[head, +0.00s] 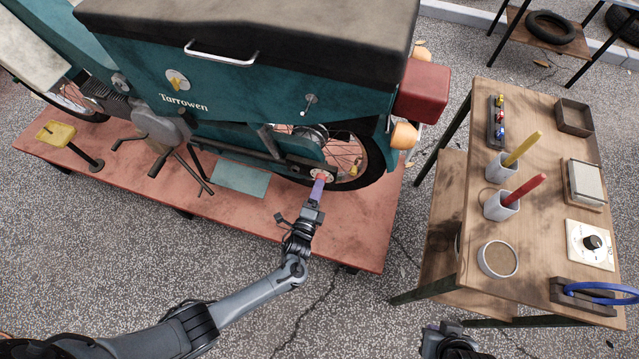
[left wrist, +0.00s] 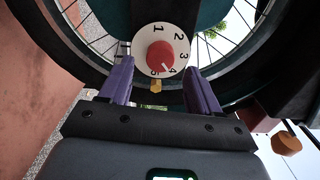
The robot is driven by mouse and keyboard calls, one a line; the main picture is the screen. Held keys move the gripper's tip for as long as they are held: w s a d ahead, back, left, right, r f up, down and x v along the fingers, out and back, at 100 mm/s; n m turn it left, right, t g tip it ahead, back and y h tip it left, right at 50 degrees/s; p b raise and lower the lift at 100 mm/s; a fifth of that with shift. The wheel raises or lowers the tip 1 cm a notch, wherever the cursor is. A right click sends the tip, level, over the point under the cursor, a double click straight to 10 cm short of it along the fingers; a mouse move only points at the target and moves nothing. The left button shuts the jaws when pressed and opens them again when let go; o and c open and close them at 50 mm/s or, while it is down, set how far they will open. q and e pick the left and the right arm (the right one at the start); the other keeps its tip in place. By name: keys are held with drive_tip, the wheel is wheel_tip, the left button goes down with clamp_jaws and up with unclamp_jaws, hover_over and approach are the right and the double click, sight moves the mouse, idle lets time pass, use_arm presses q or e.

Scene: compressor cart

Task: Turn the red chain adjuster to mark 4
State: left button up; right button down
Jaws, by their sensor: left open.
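The red chain adjuster (left wrist: 161,54) is a round knob at the centre of a white dial (left wrist: 146,35) numbered 1 to 5, by the rear wheel. A pale line on the knob points at or close to the 4. An orange-yellow tab (left wrist: 156,86) sits below the 5. In the head view the dial (head: 328,175) is partly covered by my left gripper (head: 319,182). In the left wrist view its purple fingers (left wrist: 160,78) are open, one on each side of the dial's lower part, with a gap to the knob. My right gripper (head: 448,337) shows only partly at the bottom edge.
The teal moped (head: 225,85) stands on a reddish platform (head: 345,230). A wooden table (head: 540,190) at the right holds cups, a tray, a small dial plate (head: 577,250) and a blue-handled item (head: 600,290). Open pavement lies in front of the platform.

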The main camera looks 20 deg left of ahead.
use_arm(q)
drive_tip(key=s+p, duration=0.2)
drive_tip(key=s, duration=0.6)
drive_tip(key=shift+d, duration=0.2)
